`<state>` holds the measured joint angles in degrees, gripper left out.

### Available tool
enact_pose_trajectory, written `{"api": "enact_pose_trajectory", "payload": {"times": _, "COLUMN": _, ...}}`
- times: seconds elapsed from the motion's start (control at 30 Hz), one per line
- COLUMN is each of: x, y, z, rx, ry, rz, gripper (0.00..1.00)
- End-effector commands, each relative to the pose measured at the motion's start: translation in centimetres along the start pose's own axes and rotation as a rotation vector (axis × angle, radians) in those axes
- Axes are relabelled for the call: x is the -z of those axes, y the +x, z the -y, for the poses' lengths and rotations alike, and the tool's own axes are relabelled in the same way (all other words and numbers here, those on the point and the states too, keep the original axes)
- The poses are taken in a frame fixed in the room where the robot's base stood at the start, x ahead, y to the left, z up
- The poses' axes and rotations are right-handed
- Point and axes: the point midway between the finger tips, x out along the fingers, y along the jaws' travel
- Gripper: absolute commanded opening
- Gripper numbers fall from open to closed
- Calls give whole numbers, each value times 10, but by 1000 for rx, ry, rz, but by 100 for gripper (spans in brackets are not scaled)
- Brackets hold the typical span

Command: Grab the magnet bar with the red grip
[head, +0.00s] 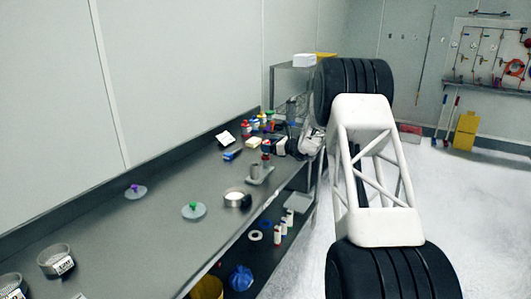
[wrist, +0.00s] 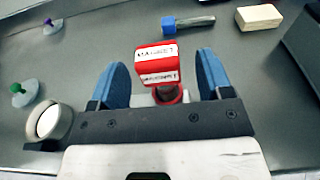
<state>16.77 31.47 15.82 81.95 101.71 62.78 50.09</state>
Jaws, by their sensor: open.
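The magnet bar's red grip (wrist: 157,64) is a red block with white labels, one reading MAGNET, in the middle of the wrist view. A round red part shows just below it. In the head view, the red grip (head: 266,146) is small, at a stand on the bench. My gripper (wrist: 162,70) is open, with one blue finger left of the red grip and one right of it. Gaps show on both sides, so the fingers look apart from it. In the head view, my gripper (head: 280,147) is small and partly hidden by my arm. The bar's lower part is hidden.
A round pan (wrist: 48,122) stands close on the left. Lids with a green knob (wrist: 17,88) and purple knob (wrist: 49,22) lie farther left. A blue-headed brush (wrist: 188,23) and cream block (wrist: 258,17) lie beyond. The left bench top (head: 130,240) has free room.

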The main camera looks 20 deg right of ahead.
Motion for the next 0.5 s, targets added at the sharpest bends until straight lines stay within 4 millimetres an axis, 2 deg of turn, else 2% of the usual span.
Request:
{"api": "enact_pose_trajectory", "payload": {"times": 0.23, "x": -1, "y": 29, "z": -2, "rx": -2, "ry": -1, "rz": 0, "gripper": 72}}
{"api": "enact_pose_trajectory", "payload": {"times": 0.5, "x": 0, "y": 39, "z": -1, "rx": 1, "ry": 0, "rz": 0, "gripper": 72}}
